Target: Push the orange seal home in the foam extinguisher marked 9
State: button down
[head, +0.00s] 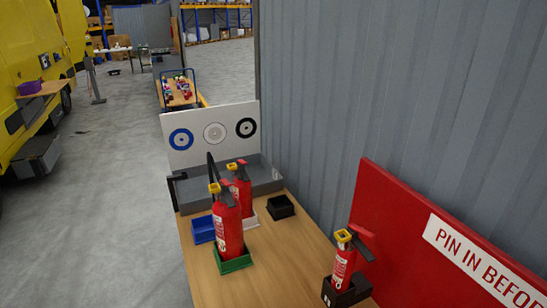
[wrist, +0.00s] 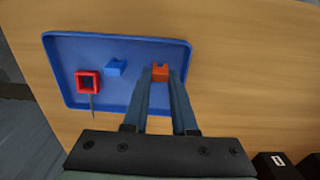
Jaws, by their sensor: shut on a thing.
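In the wrist view the orange seal (wrist: 160,70) is between the tips of my gripper (wrist: 160,76), which is shut on it, over the right part of a blue tray (wrist: 60,50). I cannot tell whether the seal still touches the tray. The head view shows three red extinguishers: a large one (head: 229,232) in a green holder (head: 233,263), one behind it (head: 242,190) in a whitish holder, and one at the right (head: 343,265) in a black holder (head: 345,293). No 9 is readable on any of them. My gripper is outside the head view.
A blue piece (wrist: 116,66) and a red square ring with a pin (wrist: 88,82) lie in the tray. On the wooden table (head: 285,255) stand empty blue (head: 203,229) and black (head: 281,207) holders. A red sign board (head: 400,215) and corrugated wall bound the right.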

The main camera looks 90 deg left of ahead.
jog(key=shift+r+p, duration=1.3)
jog(key=shift+p, duration=0.05)
